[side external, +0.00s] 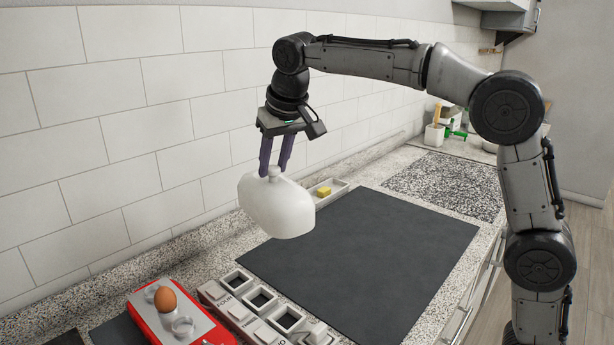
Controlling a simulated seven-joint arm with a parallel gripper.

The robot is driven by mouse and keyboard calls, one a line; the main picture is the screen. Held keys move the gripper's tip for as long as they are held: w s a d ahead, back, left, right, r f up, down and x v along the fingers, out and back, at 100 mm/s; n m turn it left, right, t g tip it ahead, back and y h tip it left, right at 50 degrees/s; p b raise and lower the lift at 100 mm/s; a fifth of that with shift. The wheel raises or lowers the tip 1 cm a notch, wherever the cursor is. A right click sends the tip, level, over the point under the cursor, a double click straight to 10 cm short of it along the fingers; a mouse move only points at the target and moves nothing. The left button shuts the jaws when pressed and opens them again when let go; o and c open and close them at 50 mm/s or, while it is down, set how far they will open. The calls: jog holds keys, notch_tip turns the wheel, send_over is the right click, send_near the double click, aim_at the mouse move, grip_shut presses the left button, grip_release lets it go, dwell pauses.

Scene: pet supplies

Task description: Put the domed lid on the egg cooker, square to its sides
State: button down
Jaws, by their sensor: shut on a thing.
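The domed lid (277,208) is white and smooth, with a small knob (274,172) on top. My gripper (274,170) points down from above and is shut on the lid's knob. It holds the lid in the air over the back left part of the dark mat, and the lid looks slightly tilted in this view. The egg cooker (150,322) is red with a pale grey top, at the bottom left. A brown egg (165,299) sits on its top, near empty round cups. The lid is well above the cooker and to its right. The cooker's front is cut off by the frame.
A row of white blocks with square openings (262,298) and lettering stands right of the cooker. A dark mat (400,255) lies clear on the speckled counter. A small tray with a yellow block (324,191) sits by the tiled wall. A white container (434,135) stands farther back.

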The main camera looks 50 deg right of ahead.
jog(key=w+a+f+n, duration=0.1)
jog(key=w+a, duration=0.2)
jog(key=a, duration=0.4)
jog(key=w+a+f, duration=0.1)
jog(key=w+a, duration=0.2)
jog(key=a, duration=0.4)
jog(key=a+f+n+y, duration=0.15)
jog(key=a+f, duration=0.35)
jog(key=a, duration=0.5)
jog(key=shift+s+d+f, duration=0.1)
jog(key=shift+f, duration=2.9)
jog(key=shift+f, duration=0.55)
jog(key=shift+c, duration=2.2)
grip_release()
jog(key=shift+f, duration=0.1)
